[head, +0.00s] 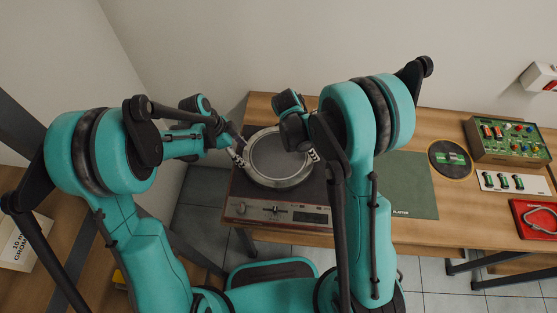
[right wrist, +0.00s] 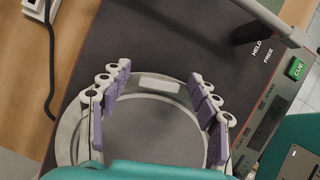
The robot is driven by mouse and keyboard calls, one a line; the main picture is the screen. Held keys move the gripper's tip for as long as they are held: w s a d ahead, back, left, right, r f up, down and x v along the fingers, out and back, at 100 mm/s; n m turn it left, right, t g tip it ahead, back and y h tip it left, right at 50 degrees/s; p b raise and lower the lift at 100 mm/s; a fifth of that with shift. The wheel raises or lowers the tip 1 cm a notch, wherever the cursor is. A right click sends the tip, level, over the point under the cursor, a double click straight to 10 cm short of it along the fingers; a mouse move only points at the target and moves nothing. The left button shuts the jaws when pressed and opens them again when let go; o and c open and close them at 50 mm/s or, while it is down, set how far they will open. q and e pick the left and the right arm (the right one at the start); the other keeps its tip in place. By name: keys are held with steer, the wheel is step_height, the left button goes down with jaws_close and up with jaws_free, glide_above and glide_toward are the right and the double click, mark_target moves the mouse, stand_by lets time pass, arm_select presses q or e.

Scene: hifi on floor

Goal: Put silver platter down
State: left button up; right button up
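The silver platter (head: 280,157) is a round ring with a dark grey middle, over the dark deck of the hi-fi turntable (head: 245,210). I cannot tell whether it rests on the deck or is slightly above it. My left gripper (head: 238,155) is at the platter's left rim; its finger gap is too small to judge. My right gripper (head: 313,155) is at the right rim, partly hidden behind my arm. In the right wrist view, its purple-padded fingers (right wrist: 159,78) are spread wide apart over the platter (right wrist: 70,130), with nothing clamped between them.
A green mat marked PLATTER (head: 408,200) lies bare on the table to the right. Beyond it are a round black mat (head: 437,150), a green circuit board box (head: 510,140), a white strip with green parts (head: 490,180) and a red tray (head: 520,228).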

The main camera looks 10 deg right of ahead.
steer(key=shift+a+r, duration=0.15)
steer(key=shift+r, duration=0.1)
arm_select(q)
steer(key=v, duration=1.2)
arm_select(e)
steer(key=v, duration=1.1)
steer(key=shift+r, duration=0.2)
arm_select(q)
steer(key=shift+s+f, duration=0.1)
arm_select(e)
steer(key=shift+s, duration=0.1)
